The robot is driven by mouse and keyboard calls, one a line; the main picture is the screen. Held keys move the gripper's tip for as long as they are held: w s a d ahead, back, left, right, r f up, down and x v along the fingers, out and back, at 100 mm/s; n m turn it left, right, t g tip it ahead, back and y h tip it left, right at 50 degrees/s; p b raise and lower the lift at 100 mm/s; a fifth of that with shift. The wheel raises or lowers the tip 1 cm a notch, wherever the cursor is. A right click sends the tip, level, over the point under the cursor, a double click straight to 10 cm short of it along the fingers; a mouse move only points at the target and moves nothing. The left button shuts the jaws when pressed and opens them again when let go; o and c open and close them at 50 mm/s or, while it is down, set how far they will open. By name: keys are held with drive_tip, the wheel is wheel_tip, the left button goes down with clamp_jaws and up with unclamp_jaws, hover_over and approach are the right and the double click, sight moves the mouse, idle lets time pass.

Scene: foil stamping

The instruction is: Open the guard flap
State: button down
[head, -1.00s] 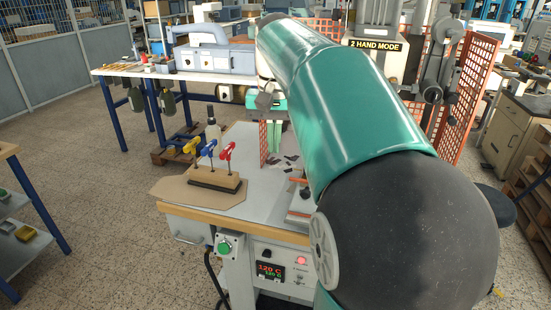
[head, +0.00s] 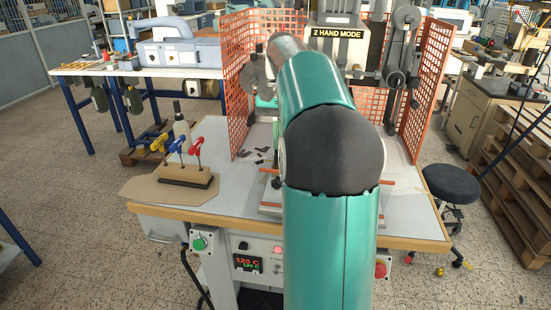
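An orange mesh guard stands around the press, with a left panel (head: 241,85) and a right panel (head: 428,85). Both panels stand upright on the press table. Which part is the flap that swings is not clear; my arm covers the middle front of the press. The press head (head: 338,50) with the "2 HAND MODE" sign rises behind my arm. My green arm reaches forward from the bottom centre towards the press. My gripper is hidden behind my arm, so its fingers do not show.
On the press table (head: 235,193), a wooden holder (head: 184,180) carries yellow, blue and red-handled tools at the left. Dark scraps lie near the left panel. A control box (head: 248,262) sits below the front edge. A black stool (head: 452,184) stands right.

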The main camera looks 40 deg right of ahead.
drive_tip(key=s+a+f, duration=0.1)
drive_tip(key=a, duration=0.1)
drive_tip(key=s+a+f, duration=0.1)
drive_tip(key=s+f, duration=0.1)
drive_tip(key=shift+a, duration=0.4)
drive_tip(key=shift+w+a, duration=0.1)
